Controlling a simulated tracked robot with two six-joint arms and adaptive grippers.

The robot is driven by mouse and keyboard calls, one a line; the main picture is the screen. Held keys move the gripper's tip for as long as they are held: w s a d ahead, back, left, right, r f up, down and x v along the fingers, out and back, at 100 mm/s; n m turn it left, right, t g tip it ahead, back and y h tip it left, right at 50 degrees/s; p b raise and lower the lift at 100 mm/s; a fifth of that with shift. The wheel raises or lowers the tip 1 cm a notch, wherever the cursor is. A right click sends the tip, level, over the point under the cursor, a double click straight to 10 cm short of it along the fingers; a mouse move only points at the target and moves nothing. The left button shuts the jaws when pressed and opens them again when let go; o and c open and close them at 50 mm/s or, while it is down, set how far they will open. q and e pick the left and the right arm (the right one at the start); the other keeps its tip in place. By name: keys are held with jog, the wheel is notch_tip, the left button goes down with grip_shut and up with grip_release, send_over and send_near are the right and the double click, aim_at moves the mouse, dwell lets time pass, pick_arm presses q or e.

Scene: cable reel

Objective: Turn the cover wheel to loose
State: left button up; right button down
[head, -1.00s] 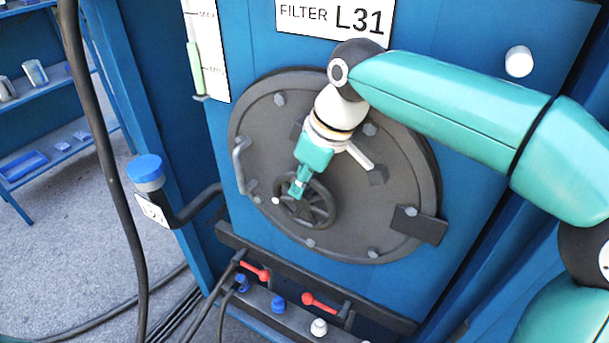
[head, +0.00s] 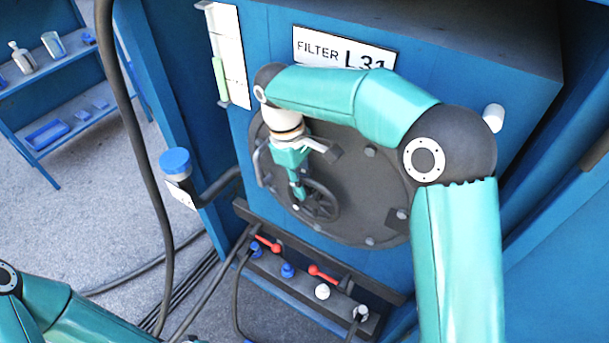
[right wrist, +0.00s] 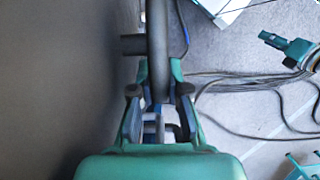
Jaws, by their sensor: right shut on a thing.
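The dark spoked cover wheel (head: 326,206) sits on the lower left part of the round grey cover (head: 378,190), which is on the blue filter cabinet. My right gripper (head: 298,192) is at the wheel's upper-left rim and is shut on it. In the right wrist view the wheel rim (right wrist: 157,50) runs down between the fingers of my right gripper (right wrist: 158,112). My left arm shows at the lower left of the head view, with its fingers out of sight. A teal gripper, seemingly my left (right wrist: 270,40), shows in the right wrist view; its opening is unclear.
Below the cover is a ledge with red levers (head: 322,273) and blue caps (head: 287,270). A blue-capped pipe (head: 175,162) and a hanging dark hose (head: 162,210) stand left. Shelves (head: 60,125) are farther left. Cables lie on the floor.

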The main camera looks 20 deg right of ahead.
jog(key=shift+w+r, duration=0.1)
jog(key=shift+w, duration=0.05)
jog(key=c, duration=1.2)
grip_release()
notch_tip(320, 180, up, 11)
jog(key=w+a, duration=0.1)
jog(key=w, duration=0.1)
jog(key=shift+a+r, duration=0.2)
jog(key=shift+a, duration=0.15)
